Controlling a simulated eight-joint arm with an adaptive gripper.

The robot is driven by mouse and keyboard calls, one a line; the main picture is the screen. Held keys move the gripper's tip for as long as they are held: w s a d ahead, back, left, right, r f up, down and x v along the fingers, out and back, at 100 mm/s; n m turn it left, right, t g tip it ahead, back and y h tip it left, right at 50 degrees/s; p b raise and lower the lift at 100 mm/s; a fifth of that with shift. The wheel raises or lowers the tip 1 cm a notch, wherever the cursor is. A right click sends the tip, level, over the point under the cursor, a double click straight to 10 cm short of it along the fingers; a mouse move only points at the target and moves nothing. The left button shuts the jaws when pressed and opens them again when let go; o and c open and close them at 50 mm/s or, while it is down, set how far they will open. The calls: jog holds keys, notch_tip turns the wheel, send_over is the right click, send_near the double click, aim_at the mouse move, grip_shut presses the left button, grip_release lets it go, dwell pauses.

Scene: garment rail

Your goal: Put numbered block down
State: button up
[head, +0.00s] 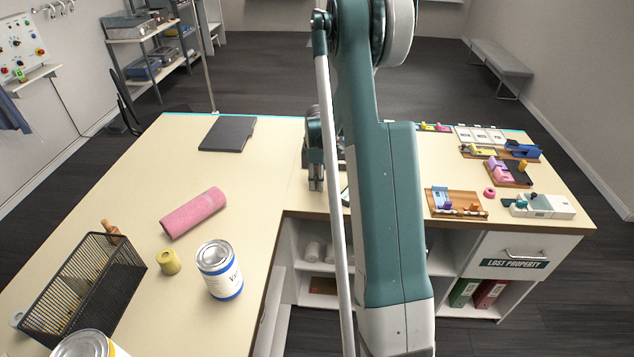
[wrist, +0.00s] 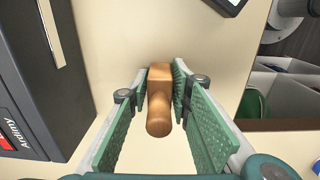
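My gripper (head: 316,187) points down over the table near the inner corner, left of my arm in the head view. In the wrist view, the green pads of my gripper (wrist: 161,85) close on both sides of a brown wooden block (wrist: 160,76) with a rounded, peg-like end (wrist: 158,127) toward the camera. The pads appear to touch its squared part. No number shows on the visible faces. I cannot tell whether the block touches the table. In the head view I cannot make out the block at the fingertips.
A dark flat slab (head: 228,134) lies left of my gripper. A pink roll (head: 193,212), a yellow piece (head: 169,262), a paint can (head: 219,270) and a black mesh basket (head: 85,290) stand nearer. Several small fixtures fill the right wing. Table (head: 260,175) around the gripper's left is clear.

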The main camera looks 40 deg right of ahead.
jog(key=shift+o, duration=0.8)
jog(key=shift+r, duration=0.2)
jog(key=shift+r, duration=6)
